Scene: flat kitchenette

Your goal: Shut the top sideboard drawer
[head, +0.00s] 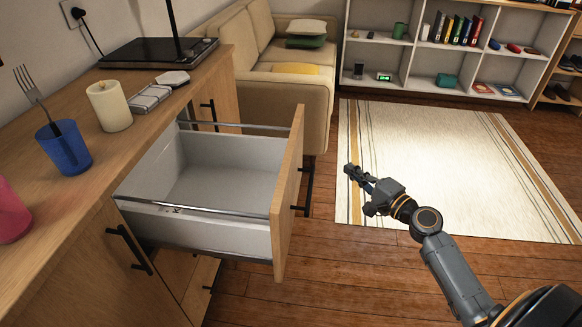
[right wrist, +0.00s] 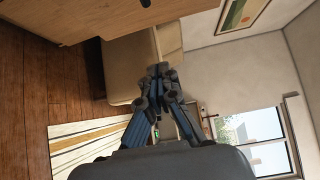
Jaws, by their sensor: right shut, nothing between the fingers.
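The top sideboard drawer (head: 215,185) is pulled far out in the head view. Its inside is pale and looks empty. Its wooden front (head: 290,195) carries a dark bar handle (head: 307,190) on the outer face. The sideboard (head: 165,110) stands along the left. My right gripper (head: 352,175) is shut and empty, out beyond the drawer front, to the right of the handle and apart from it. The right wrist view shows its closed fingers (right wrist: 158,72). My left gripper is not in view.
On the sideboard stand a blue cup (head: 64,150) with a fork, a candle (head: 110,106), a pink object (head: 12,215) and a black device (head: 158,52). A beige sofa (head: 285,95) is behind the drawer. A striped rug (head: 450,160) covers open floor at right.

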